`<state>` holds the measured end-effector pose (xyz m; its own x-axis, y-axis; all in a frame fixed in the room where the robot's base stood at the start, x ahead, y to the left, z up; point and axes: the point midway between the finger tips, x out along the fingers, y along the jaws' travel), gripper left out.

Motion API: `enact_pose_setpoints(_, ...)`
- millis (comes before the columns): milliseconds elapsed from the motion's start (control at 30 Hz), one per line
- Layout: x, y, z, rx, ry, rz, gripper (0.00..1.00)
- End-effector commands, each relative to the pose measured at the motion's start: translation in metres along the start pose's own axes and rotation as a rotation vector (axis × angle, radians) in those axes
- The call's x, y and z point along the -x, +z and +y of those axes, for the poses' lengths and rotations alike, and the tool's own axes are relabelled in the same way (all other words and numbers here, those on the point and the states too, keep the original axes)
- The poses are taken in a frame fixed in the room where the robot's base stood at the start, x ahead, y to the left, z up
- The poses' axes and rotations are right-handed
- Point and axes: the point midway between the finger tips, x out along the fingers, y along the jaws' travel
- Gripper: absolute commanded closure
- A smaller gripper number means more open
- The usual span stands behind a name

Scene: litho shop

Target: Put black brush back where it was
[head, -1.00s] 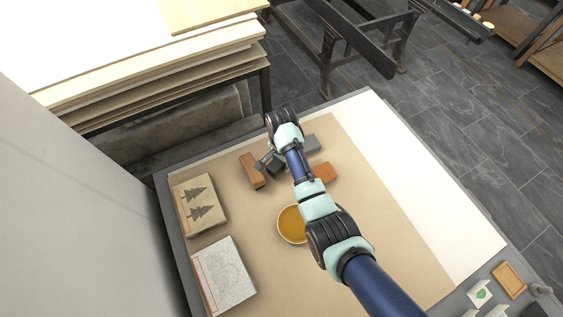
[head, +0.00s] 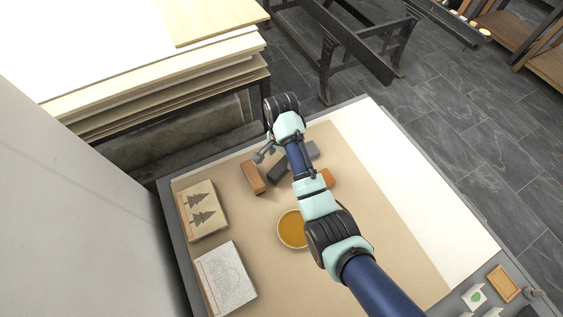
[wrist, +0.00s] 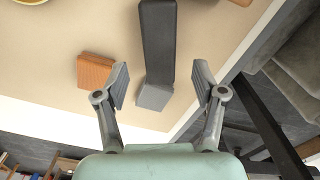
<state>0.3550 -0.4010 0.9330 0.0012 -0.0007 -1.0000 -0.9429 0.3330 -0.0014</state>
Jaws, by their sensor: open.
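The black brush (wrist: 159,45) lies on the brown sheet, a long dark bar with a lighter grey end in the wrist view. In the head view its dark part (head: 278,171) shows left of my arm. A grey part (head: 313,149) shows right of the arm, apparently the same bar, with the middle hidden. My gripper (wrist: 161,82) is open and empty. Its fingers stand to either side of the grey end in the wrist view, apart from it. In the head view my gripper (head: 264,152) is beyond the dark part, seemingly above the sheet.
A brown block (head: 253,177) lies left of the brush, and an orange block (head: 327,178) lies right, partly behind my arm. A yellow bowl (head: 292,229) sits nearer. A tree-print block (head: 202,211) and a line-drawn block (head: 226,277) are at the left. White sheet (head: 405,180) at right is clear.

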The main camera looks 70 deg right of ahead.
Motion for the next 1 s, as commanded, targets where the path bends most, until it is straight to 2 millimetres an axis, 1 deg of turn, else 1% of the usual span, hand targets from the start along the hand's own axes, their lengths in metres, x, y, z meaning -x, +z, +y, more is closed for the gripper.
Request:
enact_pose_setpoints(33,0.012,0.000,-0.001,0.000,-0.003,0.001,0.31)
enact_pose_setpoints(100,0.021,0.000,0.000,0.000,0.000,0.000,0.31)
enact_pose_setpoints(200,0.029,0.000,0.000,0.000,0.000,0.000,0.31)
enact_pose_setpoints(667,0.030,0.000,0.000,0.000,0.001,0.000,0.31)
enact_pose_setpoints(733,0.030,0.004,-0.002,0.014,-0.006,0.003,0.31)
enact_pose_setpoints(767,0.030,0.009,-0.005,0.039,-0.017,0.009,0.31)
enact_pose_setpoints(833,0.033,0.037,-0.019,0.162,-0.078,0.043,0.31)
enact_pose_setpoints(867,0.037,0.056,-0.028,0.245,-0.121,0.068,0.31)
enact_pose_setpoints(900,0.043,0.088,-0.040,0.383,-0.191,0.108,0.31)
enact_pose_setpoints(967,0.060,0.148,-0.052,0.629,-0.318,0.186,0.31)
enact_pose_setpoints(1000,0.074,0.191,-0.053,0.802,-0.410,0.245,0.31)
